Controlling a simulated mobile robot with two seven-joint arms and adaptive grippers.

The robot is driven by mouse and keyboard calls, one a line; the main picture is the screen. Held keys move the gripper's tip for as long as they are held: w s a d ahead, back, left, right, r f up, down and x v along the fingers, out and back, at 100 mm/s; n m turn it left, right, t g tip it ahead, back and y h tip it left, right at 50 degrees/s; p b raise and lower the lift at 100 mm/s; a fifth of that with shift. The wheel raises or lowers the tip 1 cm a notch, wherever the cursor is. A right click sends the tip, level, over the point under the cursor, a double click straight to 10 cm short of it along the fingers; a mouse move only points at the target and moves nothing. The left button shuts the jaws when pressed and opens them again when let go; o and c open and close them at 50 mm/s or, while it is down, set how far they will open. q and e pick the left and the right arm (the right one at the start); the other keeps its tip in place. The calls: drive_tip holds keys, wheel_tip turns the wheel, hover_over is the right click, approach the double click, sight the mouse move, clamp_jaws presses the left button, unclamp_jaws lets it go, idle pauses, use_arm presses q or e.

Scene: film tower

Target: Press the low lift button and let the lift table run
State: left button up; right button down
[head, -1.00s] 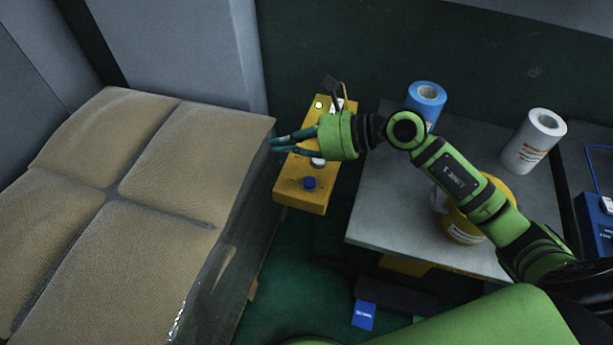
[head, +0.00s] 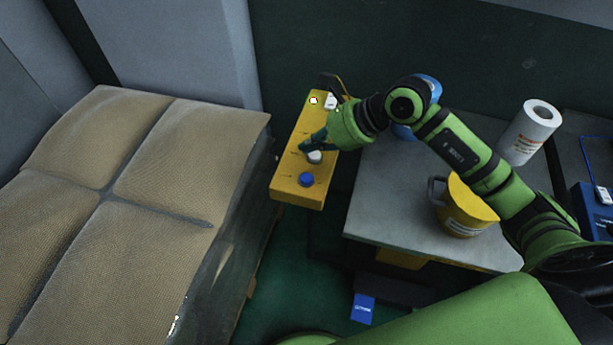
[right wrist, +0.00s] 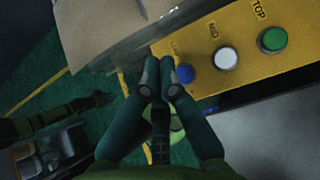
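The yellow button box (head: 291,188) stands between the stacked sacks and the grey table. In the head view the blue button (head: 306,180) is at its near end, with a white button (head: 315,157) behind it. In the right wrist view the box carries the blue button (right wrist: 185,74), its label partly hidden, then white MID (right wrist: 225,59) and green TOP (right wrist: 272,40). My right gripper (head: 303,147) is over the box beside the white button, fingers together and empty. In the right wrist view its fingertips (right wrist: 160,72) appear close to the blue button; contact cannot be told.
Wrapped sacks (head: 140,190) fill the left side. The grey table (head: 390,215) at right bears a yellow pot (head: 462,212), a blue roll (head: 433,85) and a white roll (head: 532,132). A blue box (head: 363,308) is low in front.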

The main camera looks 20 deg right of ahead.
sight(310, 176)
wheel_tip(310, 176, down, 7)
drive_tip(key=b, duration=0.4)
drive_tip(key=shift+f, duration=0.1)
drive_tip(key=shift+f+b, duration=0.25)
drive_tip(key=shift+b, duration=0.2)
idle(0.8)
drive_tip(key=shift+f+b, duration=0.45)
drive_tip(key=shift+b, duration=0.15)
